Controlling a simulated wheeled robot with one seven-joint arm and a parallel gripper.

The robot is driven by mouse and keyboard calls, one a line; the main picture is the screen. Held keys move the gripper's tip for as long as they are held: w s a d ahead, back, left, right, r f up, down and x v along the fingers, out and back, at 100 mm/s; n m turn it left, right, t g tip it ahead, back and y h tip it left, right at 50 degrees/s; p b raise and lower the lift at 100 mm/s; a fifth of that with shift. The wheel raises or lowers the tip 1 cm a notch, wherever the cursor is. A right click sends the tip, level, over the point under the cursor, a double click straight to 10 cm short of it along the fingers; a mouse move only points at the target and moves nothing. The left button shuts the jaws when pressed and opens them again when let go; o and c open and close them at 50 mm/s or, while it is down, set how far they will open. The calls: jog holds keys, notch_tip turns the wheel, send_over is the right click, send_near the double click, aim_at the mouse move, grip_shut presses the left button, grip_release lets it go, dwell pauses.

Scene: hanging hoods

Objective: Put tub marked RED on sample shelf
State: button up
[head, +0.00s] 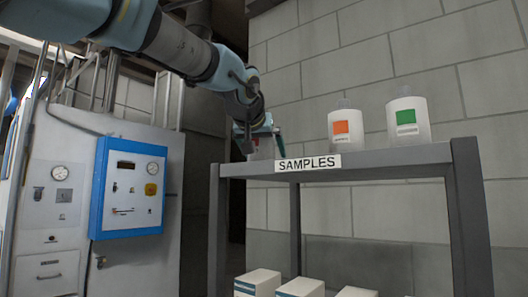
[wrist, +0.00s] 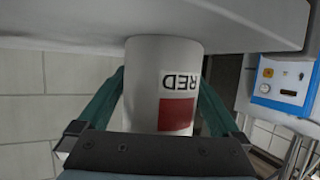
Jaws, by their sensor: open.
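The white tub marked RED (wrist: 145,85) shows in the wrist view, where the picture is upside down. It has a red square and its base meets the pale surface of the sample shelf (wrist: 60,22). My gripper (wrist: 162,76) is open, with one green finger on each side of the tub. I cannot tell whether either finger touches it. In the head view, my gripper (head: 264,146) is at the left end of the sample shelf (head: 400,160), which bears a SAMPLES sign (head: 308,163). The tub is mostly hidden there behind my gripper.
A tub with an orange label (head: 341,127) and a tub with a green label (head: 407,117) stand further right on the shelf. Several white boxes (head: 300,288) sit below. A blue-framed control panel (head: 130,188) is at the left. A block wall (head: 350,60) stands behind.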

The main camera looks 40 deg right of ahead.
jog(key=shift+r, duration=0.1)
jog(key=shift+a+r, duration=0.1)
jog(key=shift+a, duration=0.05)
jog(key=b+v, duration=0.3)
jog(key=v, duration=0.8)
jog(key=shift+s+a, duration=0.25)
jog(key=shift+s, duration=0.1)
